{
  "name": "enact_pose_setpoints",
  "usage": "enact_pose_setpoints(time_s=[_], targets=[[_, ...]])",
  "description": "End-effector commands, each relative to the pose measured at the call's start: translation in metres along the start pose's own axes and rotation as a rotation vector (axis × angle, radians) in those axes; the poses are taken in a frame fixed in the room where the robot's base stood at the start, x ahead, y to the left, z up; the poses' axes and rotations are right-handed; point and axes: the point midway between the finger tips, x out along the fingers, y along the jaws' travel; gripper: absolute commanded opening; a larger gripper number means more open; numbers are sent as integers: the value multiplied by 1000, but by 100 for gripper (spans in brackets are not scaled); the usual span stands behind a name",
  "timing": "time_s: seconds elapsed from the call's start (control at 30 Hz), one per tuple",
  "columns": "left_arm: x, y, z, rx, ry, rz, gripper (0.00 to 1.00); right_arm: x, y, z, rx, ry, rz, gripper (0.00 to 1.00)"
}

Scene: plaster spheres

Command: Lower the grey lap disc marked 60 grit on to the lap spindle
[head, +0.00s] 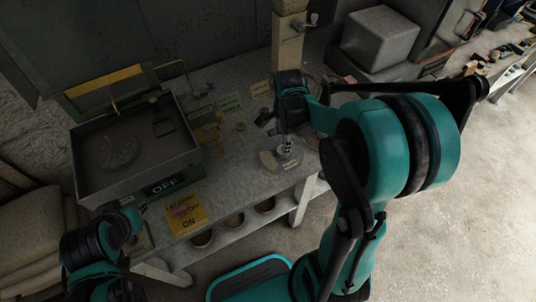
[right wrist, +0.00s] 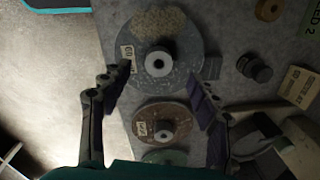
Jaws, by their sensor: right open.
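A grey speckled disc (right wrist: 172,32) with a pale hub and a small label lies flat at the top of the right wrist view; I cannot read the label surely. A brown disc (right wrist: 178,112) lies below it, and a greenish disc (right wrist: 165,157) shows partly below that. My right gripper (right wrist: 151,92) is open and empty, its fingers either side of the area between the grey and brown discs. In the head view the right gripper (head: 283,130) is over the bench's right part. My left gripper's fingers are unclear at lower left. The spindle is not distinct.
A grey open tray (head: 88,180) stands on the bench's left, with a faint round shape (head: 120,152) inside. A green OFF sign (head: 165,185) and yellow sign (head: 186,213) are at its front. A post (head: 288,50) rises behind my right gripper. Small dark knobs (right wrist: 254,68) lie beside the discs.

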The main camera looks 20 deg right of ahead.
Motion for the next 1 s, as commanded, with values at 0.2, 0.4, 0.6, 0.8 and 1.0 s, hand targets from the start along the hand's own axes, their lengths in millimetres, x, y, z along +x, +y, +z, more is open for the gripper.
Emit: enact_pose_setpoints(time_s=[0.2,0.4,0.6,0.8,1.0], targets=[[9,0,6,0,0,0,20,26,0,-1,3,0,1,61],[18,0,13,0,0,0,20,49,0,-5,3,0,0,61],[27,0,20,0,0,0,20,75,0,-7,1,0,0,61],[26,0,19,0,0,0,20,75,0,-7,1,0,0,61],[26,0,19,0,0,0,20,75,0,-7,0,0,0,13]])
